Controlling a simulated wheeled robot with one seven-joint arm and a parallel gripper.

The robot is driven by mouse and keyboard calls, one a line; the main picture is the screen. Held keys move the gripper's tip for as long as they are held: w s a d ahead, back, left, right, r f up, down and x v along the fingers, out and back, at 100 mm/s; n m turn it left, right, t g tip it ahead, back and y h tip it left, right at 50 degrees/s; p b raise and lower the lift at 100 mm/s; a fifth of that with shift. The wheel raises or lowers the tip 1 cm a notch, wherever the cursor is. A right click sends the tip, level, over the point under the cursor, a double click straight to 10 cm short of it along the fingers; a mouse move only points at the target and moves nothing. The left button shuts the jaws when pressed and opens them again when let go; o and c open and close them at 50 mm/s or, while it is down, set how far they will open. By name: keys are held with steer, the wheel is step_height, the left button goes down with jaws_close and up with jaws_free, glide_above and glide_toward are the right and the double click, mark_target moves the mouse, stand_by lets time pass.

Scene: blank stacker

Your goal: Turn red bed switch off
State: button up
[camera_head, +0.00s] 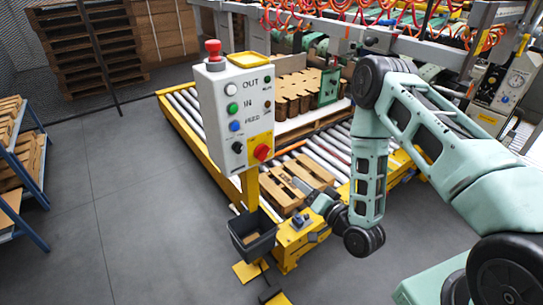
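A white control box (222,115) stands on a yellow post left of centre. A red rotary switch (262,152) sits on a yellow plate at the lower right of its right-hand face. The switch's exact angle is too small to read. A red mushroom button (213,47) is on top of the box. My gripper (303,187) is low and to the right of the box, apart from the red switch. Its fingers are too small to tell open from shut.
A dark bin (252,238) hangs on the post below the box. A yellow-edged roller conveyor (185,108) with wooden pallets (297,175) runs behind it. A blue shelf (22,165) stands at the far left. The grey floor (130,200) between shelf and post is clear.

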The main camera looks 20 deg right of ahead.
mark_target(267, 154)
steer(key=p+x, duration=0.5)
steer(key=x, duration=1.1)
steer(key=shift+r, duration=0.1)
jaws_close()
